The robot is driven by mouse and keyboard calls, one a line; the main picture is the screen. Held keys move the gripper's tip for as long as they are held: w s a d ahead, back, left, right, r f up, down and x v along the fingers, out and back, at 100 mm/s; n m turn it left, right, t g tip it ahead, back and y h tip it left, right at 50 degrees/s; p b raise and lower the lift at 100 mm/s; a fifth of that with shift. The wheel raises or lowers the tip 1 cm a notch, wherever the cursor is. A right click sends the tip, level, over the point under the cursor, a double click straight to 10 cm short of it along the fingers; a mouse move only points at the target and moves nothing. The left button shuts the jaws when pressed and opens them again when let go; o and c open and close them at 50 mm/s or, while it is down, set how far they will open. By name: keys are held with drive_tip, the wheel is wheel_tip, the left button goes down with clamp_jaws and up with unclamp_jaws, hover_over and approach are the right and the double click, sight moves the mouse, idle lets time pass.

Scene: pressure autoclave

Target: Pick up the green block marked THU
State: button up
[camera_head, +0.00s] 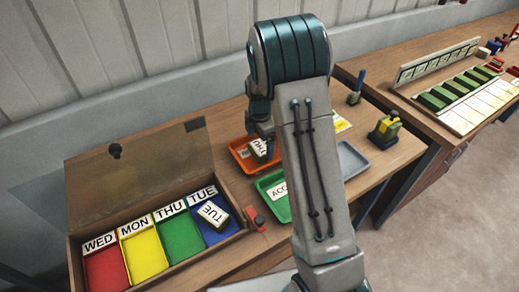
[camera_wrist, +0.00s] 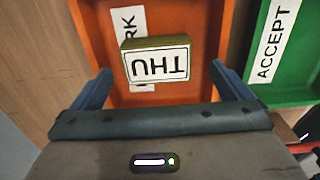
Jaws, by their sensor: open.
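The block marked THU (camera_wrist: 156,64) lies in the orange tray (camera_wrist: 90,20), with its white lettered face up and an olive-green side showing. It also shows in the head view (camera_head: 259,148), partly hidden by my arm. My gripper (camera_wrist: 160,70) is open above the tray, one finger to the left of the block and one to the right. There are gaps between the fingers and the block, and I cannot tell the height left between them. The block partly covers a white label on the tray floor.
The green ACCEPT tray (camera_head: 266,184) is next to the orange one, and a grey tray (camera_head: 352,160) lies to the right. An open-lidded wooden box (camera_head: 160,262) has WED, MON, THU and TUE compartments. A TUE block (camera_head: 213,213) lies in the blue one.

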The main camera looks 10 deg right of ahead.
sight(260, 147)
drive_tip(key=shift+w+f+p, duration=0.2)
drive_tip(key=shift+f+p, duration=0.2)
drive_tip(key=shift+f, duration=1.5)
drive_tip(key=c, duration=1)
drive_tip(key=shift+c, duration=0.4)
drive_tip(key=shift+r, duration=0.2)
